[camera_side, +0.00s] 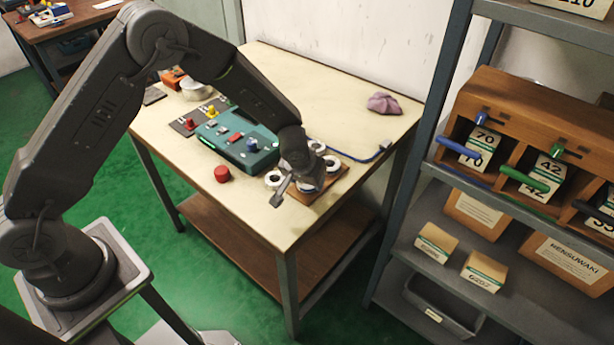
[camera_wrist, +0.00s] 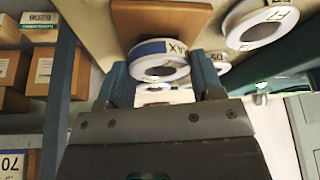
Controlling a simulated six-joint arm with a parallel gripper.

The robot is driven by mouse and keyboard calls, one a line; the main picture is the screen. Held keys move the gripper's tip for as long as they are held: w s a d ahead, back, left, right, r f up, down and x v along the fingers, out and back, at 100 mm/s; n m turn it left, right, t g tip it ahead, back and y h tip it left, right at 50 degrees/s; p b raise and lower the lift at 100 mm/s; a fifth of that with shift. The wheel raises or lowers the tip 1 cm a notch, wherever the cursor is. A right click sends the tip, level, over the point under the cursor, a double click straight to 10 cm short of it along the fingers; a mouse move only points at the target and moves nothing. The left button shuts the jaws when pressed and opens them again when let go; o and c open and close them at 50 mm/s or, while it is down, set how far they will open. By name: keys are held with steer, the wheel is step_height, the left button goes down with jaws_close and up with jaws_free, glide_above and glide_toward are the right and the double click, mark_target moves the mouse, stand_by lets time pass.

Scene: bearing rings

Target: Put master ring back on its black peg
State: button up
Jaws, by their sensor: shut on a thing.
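My gripper (camera_side: 297,182) is low over the wooden board (camera_side: 326,192) at the table's front right. In the wrist view its two teal fingers (camera_wrist: 160,66) are shut on a white ring with a blue-and-white label (camera_wrist: 160,50); the lettering is only partly legible. The held ring shows partly below the gripper in the side view (camera_side: 307,186). I cannot tell whether it touches the board. Other white rings with dark centres stand around it, one at the left (camera_side: 273,179) and one at the back (camera_side: 332,162). No bare black peg is clearly visible; my gripper hides part of the board.
A teal device (camera_side: 232,140) with a blue knob-like part (camera_side: 252,145) stands behind left. A dark plate (camera_side: 186,126) holds red and yellow pieces. A red round piece (camera_side: 221,173) lies in front. A purple cloth (camera_side: 384,104) lies at the back right. A shelf rack (camera_side: 410,190) stands right.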

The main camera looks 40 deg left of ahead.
steer(key=shift+f, duration=0.3)
stand_by(0.5)
steer(key=o, duration=1.2)
steer(key=shift+c, duration=0.2)
steer(key=shift+r, duration=3.75)
